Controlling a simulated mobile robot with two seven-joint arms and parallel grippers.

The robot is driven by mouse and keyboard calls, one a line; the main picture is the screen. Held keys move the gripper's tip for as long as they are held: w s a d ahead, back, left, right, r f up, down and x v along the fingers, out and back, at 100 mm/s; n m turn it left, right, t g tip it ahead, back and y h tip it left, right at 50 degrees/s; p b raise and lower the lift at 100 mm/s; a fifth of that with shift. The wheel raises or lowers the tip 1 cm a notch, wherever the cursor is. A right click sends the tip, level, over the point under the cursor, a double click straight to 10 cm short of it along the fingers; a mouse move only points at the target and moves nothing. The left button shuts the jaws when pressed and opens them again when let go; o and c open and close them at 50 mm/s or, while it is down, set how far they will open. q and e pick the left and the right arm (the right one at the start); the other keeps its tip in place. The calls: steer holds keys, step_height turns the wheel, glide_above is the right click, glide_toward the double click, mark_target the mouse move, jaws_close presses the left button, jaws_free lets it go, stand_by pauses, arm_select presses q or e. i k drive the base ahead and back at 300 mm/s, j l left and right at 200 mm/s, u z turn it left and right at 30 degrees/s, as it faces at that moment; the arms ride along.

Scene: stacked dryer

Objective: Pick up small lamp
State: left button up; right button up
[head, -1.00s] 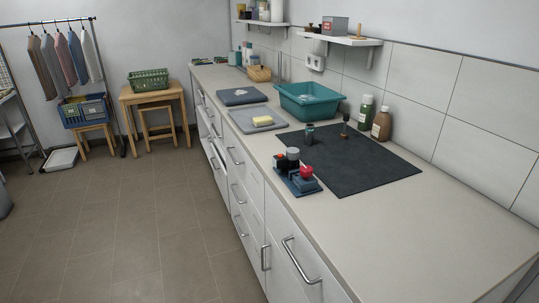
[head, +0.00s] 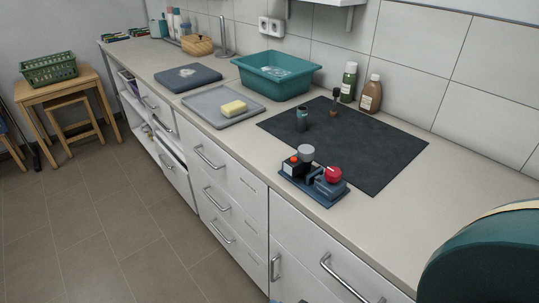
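No thing shows clearly as a small lamp. Small items stand on the counter in the head view. A small dark cylinder (head: 302,119) stands upright on the black mat (head: 375,150). A dark item with a brown base (head: 334,104) stands near the mat's back edge. A blue tray (head: 318,197) at the mat's front left corner holds a grey-topped item (head: 306,154), a red round-topped item (head: 333,175) and a black block with a red top (head: 293,165). Neither gripper is in view.
A teal basin (head: 277,75), a grey board (head: 208,109) with a yellow block (head: 234,108), and two bottles (head: 370,94) stand on the counter. Drawers (head: 225,190) with handles line its front. Floor is open at left. A large teal rounded shape covers the lower right.

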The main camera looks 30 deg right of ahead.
mark_target(300, 167)
steer(key=i+j+z, duration=0.2)
steer(key=i+j, duration=0.7)
steer(key=i+j+z, duration=0.1)
steer(key=z, duration=1.55)
